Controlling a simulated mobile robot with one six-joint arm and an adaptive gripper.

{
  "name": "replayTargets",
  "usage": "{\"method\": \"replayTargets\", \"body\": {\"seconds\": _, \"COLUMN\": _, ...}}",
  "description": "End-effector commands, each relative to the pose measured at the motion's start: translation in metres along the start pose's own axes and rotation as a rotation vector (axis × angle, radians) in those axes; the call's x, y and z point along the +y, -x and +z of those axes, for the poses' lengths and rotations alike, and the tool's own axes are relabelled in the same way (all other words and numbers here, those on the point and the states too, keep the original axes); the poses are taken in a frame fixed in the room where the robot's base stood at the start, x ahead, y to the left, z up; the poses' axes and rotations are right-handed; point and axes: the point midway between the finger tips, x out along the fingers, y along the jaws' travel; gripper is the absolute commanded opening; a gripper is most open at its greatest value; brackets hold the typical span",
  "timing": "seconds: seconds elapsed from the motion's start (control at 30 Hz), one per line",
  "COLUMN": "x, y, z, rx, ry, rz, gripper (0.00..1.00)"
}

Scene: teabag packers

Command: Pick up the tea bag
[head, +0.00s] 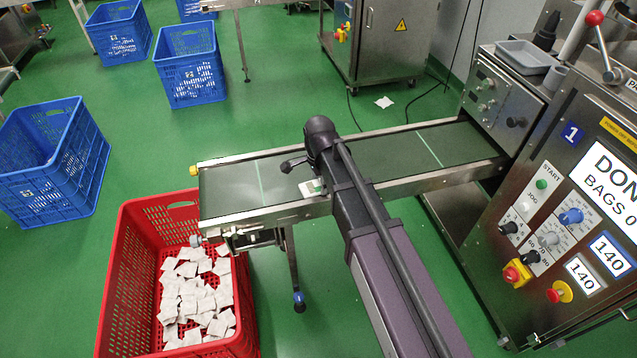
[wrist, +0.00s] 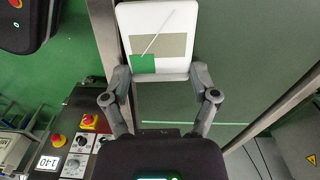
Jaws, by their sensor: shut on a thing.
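The tea bag (wrist: 158,22) is a white rounded packet with a beige panel, a green tag and a pale string. My gripper (wrist: 160,76) is shut on it, with one finger at each side of its near end. In the head view the tea bag (head: 308,189) shows as a small white and green patch beside my arm, over the near edge of the conveyor (head: 226,190). My arm hides most of the gripper there. I cannot tell whether the tea bag touches the belt.
A red crate (head: 127,268) with many white bags stands under the conveyor's left end. Blue crates (head: 75,185) stand at left. The packing machine (head: 470,215) is at right. A white piece (head: 384,102) lies on the green floor behind the conveyor.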

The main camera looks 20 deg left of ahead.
Motion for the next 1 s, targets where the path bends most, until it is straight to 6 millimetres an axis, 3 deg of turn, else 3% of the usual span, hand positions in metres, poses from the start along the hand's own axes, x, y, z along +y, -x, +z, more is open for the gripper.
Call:
{"method": "replayTargets", "body": {"seconds": 0.47, "x": 0.0, "y": 0.036, "z": 0.0, "rx": 0.0, "ry": 0.0, "rz": 0.0, "gripper": 0.63}}
{"method": "replayTargets", "body": {"seconds": 1.0, "x": 0.12, "y": 0.044, "z": 0.017, "rx": 0.0, "ry": 0.0, "rz": 0.0, "gripper": 0.63}}
